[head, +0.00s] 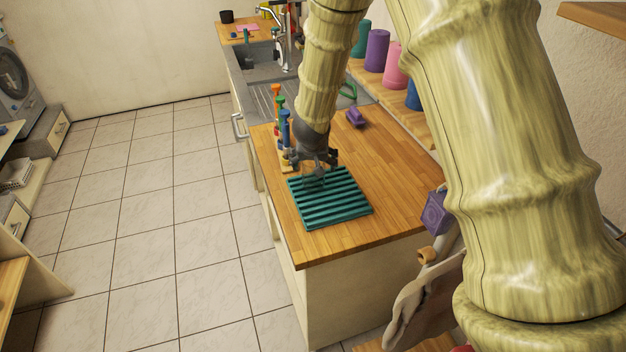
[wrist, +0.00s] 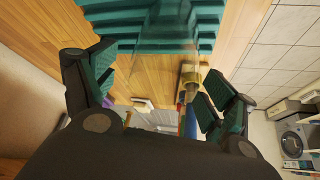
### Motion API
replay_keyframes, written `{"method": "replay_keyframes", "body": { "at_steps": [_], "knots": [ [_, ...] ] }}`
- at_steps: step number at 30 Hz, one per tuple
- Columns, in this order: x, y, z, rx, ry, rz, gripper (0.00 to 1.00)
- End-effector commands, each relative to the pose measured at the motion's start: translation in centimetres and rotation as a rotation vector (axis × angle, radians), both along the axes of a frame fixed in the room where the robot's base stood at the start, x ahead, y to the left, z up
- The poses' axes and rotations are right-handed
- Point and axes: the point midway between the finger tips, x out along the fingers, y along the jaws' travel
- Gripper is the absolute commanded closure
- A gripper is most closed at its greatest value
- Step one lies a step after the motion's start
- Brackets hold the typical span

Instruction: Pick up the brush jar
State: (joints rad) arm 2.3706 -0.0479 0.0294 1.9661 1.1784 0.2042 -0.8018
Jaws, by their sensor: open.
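A clear, see-through shape stands on the teal ribbed mat (head: 345,212) under my gripper (head: 316,164); it looks like a glass jar (head: 314,181), the likely brush jar. Its outline is faint, and I cannot make out any brushes in it. In the wrist view the clear jar (wrist: 168,45) shows against the teal ribs (wrist: 110,18), ahead of and between my open fingers. My gripper points down over the mat's far part, with its fingers spread. I cannot tell whether either finger touches the jar.
A rack of coloured tools (head: 283,125) stands close to the left of my gripper. A purple block (head: 355,117) lies behind it on the wooden counter (head: 385,165). A sink (head: 260,72) is farther back, and canisters (head: 377,50) line the right shelf. The counter's front is clear.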

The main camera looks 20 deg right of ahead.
Motion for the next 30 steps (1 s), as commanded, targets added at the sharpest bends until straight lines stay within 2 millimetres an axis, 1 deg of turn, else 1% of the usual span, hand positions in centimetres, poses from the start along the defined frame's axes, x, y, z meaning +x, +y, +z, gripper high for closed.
{"method": "replay_keyframes", "body": {
  "at_steps": [1,6,10,18,20,21,23,27,28,30],
  "knots": [
    [0.5,-0.1,-1.1,-0.001,-0.001,-0.001,0.15],
    [1.4,-0.3,-2.5,0.000,0.000,-0.001,0.15],
    [1.8,-0.5,-3.0,0.001,0.000,-0.002,0.15],
    [1.8,-0.5,-2.9,0.000,0.000,-0.001,0.15],
    [1.8,-0.5,-2.9,0.000,0.000,-0.001,0.24],
    [1.8,-0.5,-2.9,0.000,0.000,-0.001,0.32],
    [1.8,-0.5,-2.9,0.000,0.000,-0.001,0.43],
    [1.8,-0.5,-2.9,0.000,0.000,-0.001,0.68],
    [1.8,-0.5,-2.9,0.000,0.000,-0.001,0.72],
    [1.8,-0.5,-2.9,0.000,-0.001,-0.001,0.72]
  ]
}}
